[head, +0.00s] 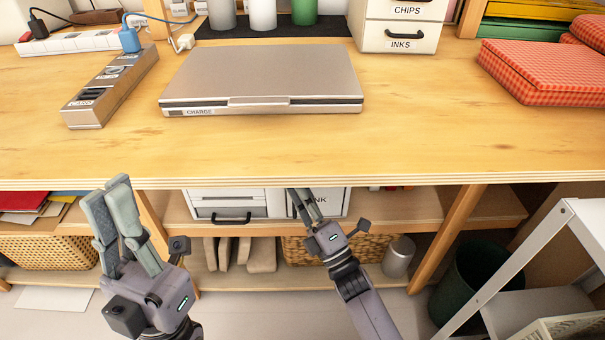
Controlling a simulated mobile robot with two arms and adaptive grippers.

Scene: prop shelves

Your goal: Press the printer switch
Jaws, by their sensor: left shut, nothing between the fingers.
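A white and grey boxy unit (228,203) stands on the shelf under the table edge, with a dark handle and a label reading "INK". It may be the printer, but I cannot tell, and I cannot make out a switch on it. My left gripper (107,188) is shut and empty, pointing up in front of the table's front edge at the lower left. My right gripper (300,193) is in front of the unit and covers part of it. Its fingers are close together, and I cannot tell whether they touch.
On the wooden table (420,145) lie a closed silver laptop (265,72), a grey labelled box (110,88), a white power strip (70,42) and a red checked cloth item (545,75). A drawer unit (400,30) stands behind. A white frame (510,260) and green bin (465,285) stand at right.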

